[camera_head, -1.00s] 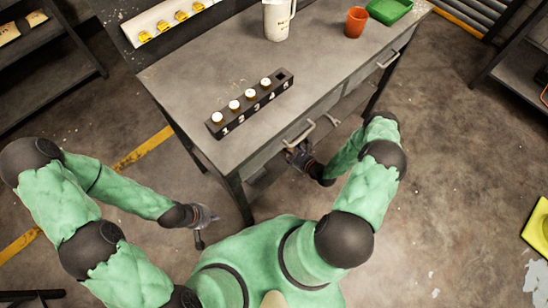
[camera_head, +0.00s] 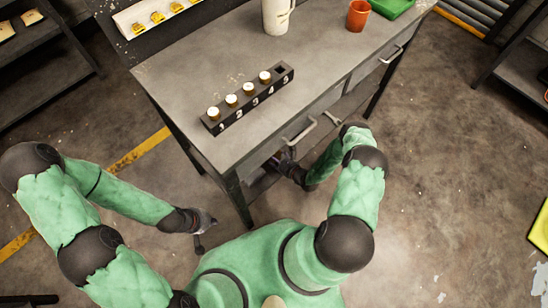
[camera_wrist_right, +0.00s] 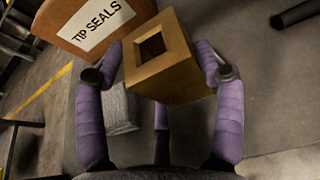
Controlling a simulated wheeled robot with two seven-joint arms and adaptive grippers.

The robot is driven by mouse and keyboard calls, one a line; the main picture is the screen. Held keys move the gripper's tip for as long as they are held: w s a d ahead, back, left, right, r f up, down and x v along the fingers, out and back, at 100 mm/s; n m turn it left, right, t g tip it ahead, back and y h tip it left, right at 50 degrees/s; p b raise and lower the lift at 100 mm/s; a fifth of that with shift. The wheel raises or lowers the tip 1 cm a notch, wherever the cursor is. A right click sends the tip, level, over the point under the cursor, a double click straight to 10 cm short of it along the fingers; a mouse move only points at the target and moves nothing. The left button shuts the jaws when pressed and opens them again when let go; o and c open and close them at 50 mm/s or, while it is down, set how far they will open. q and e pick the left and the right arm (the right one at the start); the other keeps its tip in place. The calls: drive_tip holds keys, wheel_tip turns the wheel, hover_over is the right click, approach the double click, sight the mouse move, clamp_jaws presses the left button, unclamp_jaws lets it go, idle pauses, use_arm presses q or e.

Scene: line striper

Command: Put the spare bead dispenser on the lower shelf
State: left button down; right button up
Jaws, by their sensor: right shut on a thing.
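A tan block with a square opening (camera_wrist_right: 160,60), which looks like the spare bead dispenser, is between the purple fingers of my right gripper (camera_wrist_right: 162,66) in the right wrist view. The gripper is shut on it, and it is tilted in that view. In the head view my right gripper (camera_head: 282,162) is low at the front of the workbench, partly under its edge, and the block cannot be made out. A dark strip of the lower shelf (camera_head: 258,184) shows below the bench top; most is hidden. My left gripper (camera_head: 203,220) is empty, left of the bench, with fingers apart.
The workbench (camera_head: 190,75) carries a numbered rack (camera_head: 249,99) with several white-topped pieces, a white jug (camera_head: 277,15), an orange cup (camera_head: 358,15) and a green tray. Drawer handles (camera_head: 301,133) protrude. A TIP SEALS box (camera_wrist_right: 75,25) is close beside the held block.

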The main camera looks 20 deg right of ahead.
drive_tip(key=o, duration=1.4)
drive_tip(key=shift+r, duration=0.1)
drive_tip(key=shift+s+d+r, duration=0.15)
drive_tip(key=shift+s, duration=0.1)
drive_tip(key=p+v, duration=0.3)
drive_tip(key=v, duration=0.8)
drive_tip(key=shift+s, duration=0.2)
